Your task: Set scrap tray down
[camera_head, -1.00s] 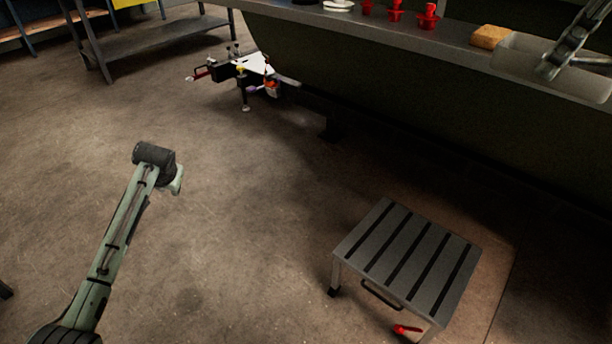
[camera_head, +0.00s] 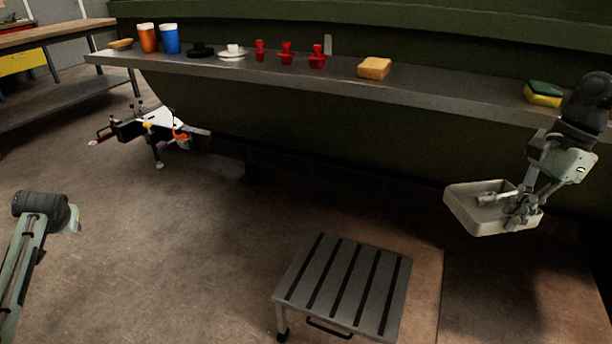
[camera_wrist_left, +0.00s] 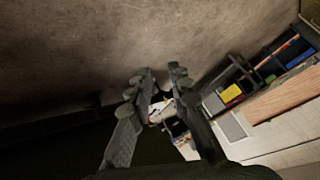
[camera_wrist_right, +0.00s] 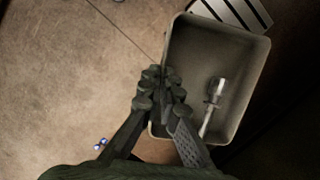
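The scrap tray (camera_head: 462,213) is a pale, shallow, rectangular tray. It hangs in the air in front of the ledge, to the right of the step stool, slightly tilted in the head view. My right gripper (camera_head: 518,208) is shut on one wall of the tray. The right wrist view shows the fingers (camera_wrist_right: 165,85) pinching the rim of the tray (camera_wrist_right: 245,95). A light, tool-like piece (camera_wrist_right: 214,100) lies inside the tray. My left gripper (camera_wrist_left: 161,75) is empty, with its fingers apart; in the head view only the left arm shows clearly.
The slatted step stool (camera_head: 345,285) stands on the floor. A small wheeled cart (camera_head: 150,125) is at left. The floor between is clear.

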